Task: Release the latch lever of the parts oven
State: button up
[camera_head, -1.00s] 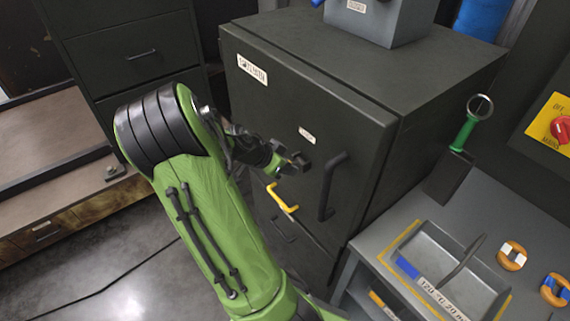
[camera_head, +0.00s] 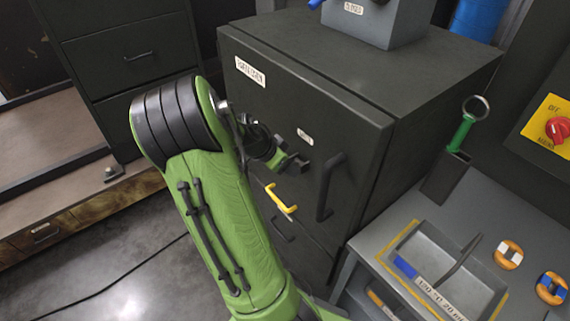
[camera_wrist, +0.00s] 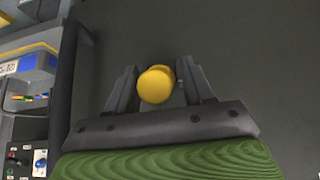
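The parts oven appears to be the dark cabinet (camera_head: 300,85) with a labelled door, seen in the head view. A yellow lever (camera_head: 281,198) sits low on its front, left of a black bar handle (camera_head: 327,187). My gripper (camera_head: 298,164) is close to the door, above the lever in the head view. In the wrist view my gripper (camera_wrist: 160,76) is open, its two dark fingers spread. The rounded yellow lever end (camera_wrist: 155,84) shows between the fingers, nearer the left one. I cannot tell whether they touch it.
The black handle (camera_wrist: 63,90) runs close beside my gripper in the wrist view. A grey bench (camera_head: 500,215) with a divided tray (camera_head: 418,250) stands at right. A grey box (camera_head: 375,22) stands on the cabinet. A drawer unit (camera_head: 130,60) is at left.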

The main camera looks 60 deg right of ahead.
jog(key=p+v, duration=0.3)
jog(key=v, duration=1.2)
jog(key=shift+a+r, duration=0.25)
jog(key=shift+w, duration=0.15)
